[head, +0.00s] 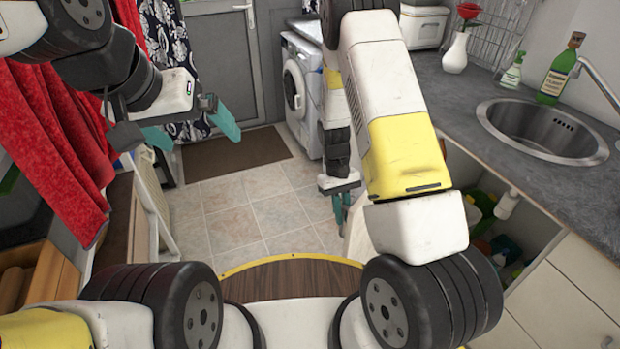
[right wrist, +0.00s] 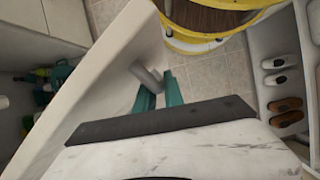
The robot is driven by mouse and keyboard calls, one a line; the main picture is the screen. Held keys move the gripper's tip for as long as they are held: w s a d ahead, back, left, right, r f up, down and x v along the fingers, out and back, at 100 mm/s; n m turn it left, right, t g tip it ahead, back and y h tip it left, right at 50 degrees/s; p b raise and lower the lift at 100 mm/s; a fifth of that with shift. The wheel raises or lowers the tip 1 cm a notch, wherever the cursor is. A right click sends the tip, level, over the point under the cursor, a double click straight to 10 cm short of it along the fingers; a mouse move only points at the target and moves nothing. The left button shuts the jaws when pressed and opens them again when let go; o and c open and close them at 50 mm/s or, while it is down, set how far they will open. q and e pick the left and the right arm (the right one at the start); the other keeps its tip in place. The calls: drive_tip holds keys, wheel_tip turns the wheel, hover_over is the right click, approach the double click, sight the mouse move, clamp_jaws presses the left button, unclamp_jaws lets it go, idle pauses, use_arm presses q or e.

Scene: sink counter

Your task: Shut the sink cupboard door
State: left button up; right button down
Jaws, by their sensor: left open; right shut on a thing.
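The sink cupboard (head: 540,228) stands open at the right in the head view, with bottles inside. Its white door (head: 357,232) is swung out into the room, partly hidden behind my right arm. In the right wrist view the door (right wrist: 105,85) slants across the left half, with a grey handle (right wrist: 147,76) on its face. My right gripper (head: 342,207) is low beside the door; in the right wrist view its teal fingers (right wrist: 160,90) are shut on the handle. My left gripper (head: 192,132) is open and empty, in the air at the left, far from the door.
The counter (head: 455,100) holds a sink (head: 545,130), a green bottle (head: 560,72) and a vase (head: 456,52). A washing machine (head: 300,95) stands at the back. Tiled floor (head: 240,210) is clear in the middle. A red curtain (head: 50,140) hangs at left. Shoes (right wrist: 285,80) sit on a rack.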

drive_tip(key=s+d+n+h, duration=0.1)
drive_tip(key=s+d+n, duration=0.1)
drive_tip(key=s+d, duration=0.45)
drive_tip(key=s+d+n, duration=0.2)
drive_tip(key=s+d, duration=0.1)
drive_tip(key=d, duration=0.7)
drive_tip(key=s+d+n+h, duration=0.1)
drive_tip(key=s+d+n, duration=0.1)
drive_tip(key=s+d, duration=0.45)
drive_tip(key=w+d+n+t+h, duration=0.1)
drive_tip(key=d+n, duration=0.4)
drive_tip(key=d, duration=2.1)
drive_tip(key=shift+d+t, duration=0.4)
drive_tip(key=shift+t, duration=0.5)
drive_tip(key=shift+w, duration=0.1)
drive_tip(key=c, duration=1.7)
unclamp_jaws()
drive_tip(key=shift+w, duration=0.1)
